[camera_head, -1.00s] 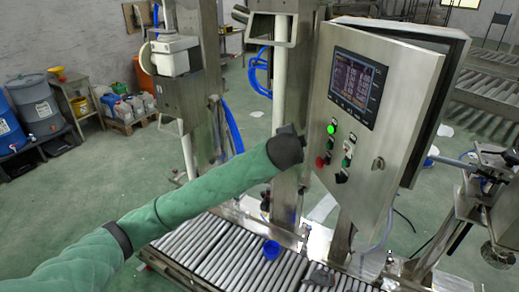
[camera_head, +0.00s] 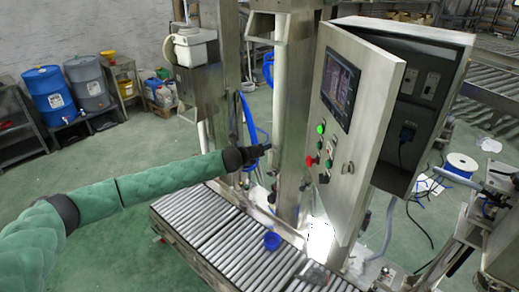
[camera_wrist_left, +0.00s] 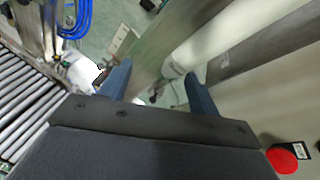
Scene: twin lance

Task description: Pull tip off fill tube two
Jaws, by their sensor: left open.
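A white fill tube (camera_head: 280,75) hangs in front of the steel column beside the control box. In the left wrist view the white tube (camera_wrist_left: 235,30) slants from the upper right and its end (camera_wrist_left: 172,70) lies ahead of my fingers. My left gripper (camera_head: 266,147) is near the lower part of this tube. It also shows in the left wrist view (camera_wrist_left: 158,85), with its two fingers apart and nothing between them. I cannot tell how far the tube end is from the fingers. A second tube stands further left, partly hidden. My right gripper is not in view.
The control box (camera_head: 335,130) with buttons stands close right of my left gripper; a red button (camera_wrist_left: 284,160) shows in the wrist view. Its cabinet is open behind. Steel columns stand close by.

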